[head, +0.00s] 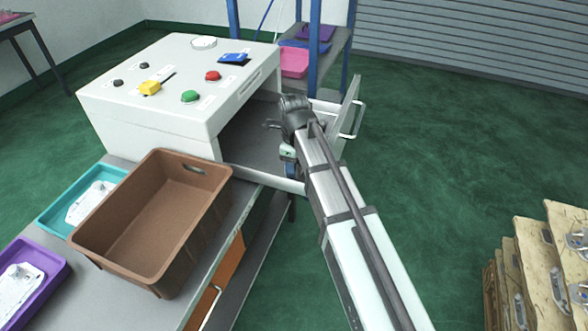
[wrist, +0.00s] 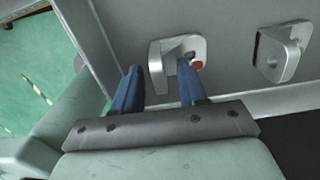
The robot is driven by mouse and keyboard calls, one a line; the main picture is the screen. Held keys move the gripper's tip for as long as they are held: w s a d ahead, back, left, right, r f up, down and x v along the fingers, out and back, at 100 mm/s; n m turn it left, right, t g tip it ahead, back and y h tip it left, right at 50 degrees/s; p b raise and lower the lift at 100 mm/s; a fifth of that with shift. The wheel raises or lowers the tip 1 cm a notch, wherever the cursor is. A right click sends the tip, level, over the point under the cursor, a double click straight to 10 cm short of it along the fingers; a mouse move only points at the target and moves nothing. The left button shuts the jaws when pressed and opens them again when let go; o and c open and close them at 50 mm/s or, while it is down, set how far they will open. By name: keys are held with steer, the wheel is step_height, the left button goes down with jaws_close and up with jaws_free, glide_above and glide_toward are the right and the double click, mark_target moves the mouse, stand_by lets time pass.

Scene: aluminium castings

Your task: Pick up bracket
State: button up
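In the wrist view, a grey metal bracket (wrist: 190,45) with a red mark lies at the top centre on a grey surface. Its raised part stands between and just beyond my two blue fingertips. My gripper (wrist: 158,66) is open, the right fingertip overlapping the bracket in the picture; I cannot tell whether they touch. A second bracket (wrist: 272,58) with a green mark lies to the right. In the head view, my gripper (head: 288,152) reaches into the open front of the white machine, and my arm hides the brackets there.
The white machine (head: 120,105) has its door (head: 350,105) swung open beside my arm. A brown bin (head: 145,255), a teal tray (head: 55,215) and a purple tray (head: 55,262) stand on the bench. Wooden boards (head: 535,255) bearing castings stand at the right. Green floor lies clear between.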

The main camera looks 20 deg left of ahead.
jaws_close()
steer(key=shift+r, duration=0.1)
stand_by(0.3)
